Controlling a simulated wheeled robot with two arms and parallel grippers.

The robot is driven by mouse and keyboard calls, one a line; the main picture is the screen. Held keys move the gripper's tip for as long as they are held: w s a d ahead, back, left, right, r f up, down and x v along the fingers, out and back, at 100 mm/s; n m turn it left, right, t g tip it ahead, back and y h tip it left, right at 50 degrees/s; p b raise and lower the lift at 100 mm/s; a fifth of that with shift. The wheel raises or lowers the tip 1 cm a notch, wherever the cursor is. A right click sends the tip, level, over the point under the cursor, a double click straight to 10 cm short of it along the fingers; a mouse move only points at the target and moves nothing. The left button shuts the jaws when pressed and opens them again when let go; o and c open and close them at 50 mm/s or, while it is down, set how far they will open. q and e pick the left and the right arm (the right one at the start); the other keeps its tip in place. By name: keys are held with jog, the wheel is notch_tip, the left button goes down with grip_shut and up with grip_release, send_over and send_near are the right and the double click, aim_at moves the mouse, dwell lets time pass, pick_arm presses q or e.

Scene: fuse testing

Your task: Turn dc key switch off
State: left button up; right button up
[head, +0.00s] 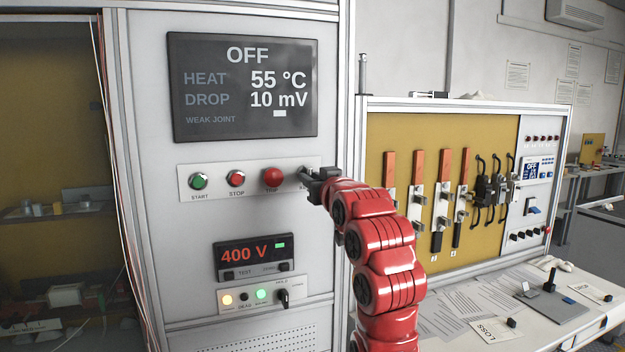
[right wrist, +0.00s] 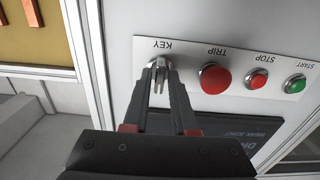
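The key switch (right wrist: 158,72), under the label KEY, sits at the end of the button strip on the grey cabinet. My right gripper (right wrist: 160,88) is at it, with one finger on each side of the grey key. The fingertips are very close to the key; I cannot tell whether they press on it. In the head view my right gripper (head: 312,184) covers most of the switch. The cabinet display (head: 245,87) reads OFF, HEAT 55 °C, DROP 10 mV and WEAK JOINT. My left gripper is not in view.
Beside the key are the red TRIP button (head: 272,177), the red STOP button (head: 236,179) and the green START button (head: 198,181). Below is a 400 V meter (head: 253,257) above a HOLD knob (head: 283,297). A yellow fuse panel (head: 400,140) stands behind a white bench at right.

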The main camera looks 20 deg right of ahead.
jog(key=shift+o, duration=1.1)
jog(key=shift+s, duration=0.1)
jog(key=s+b, duration=0.2)
jog(key=s, duration=1.5)
jog(key=shift+d+b, duration=0.3)
jog(key=shift+s, duration=0.1)
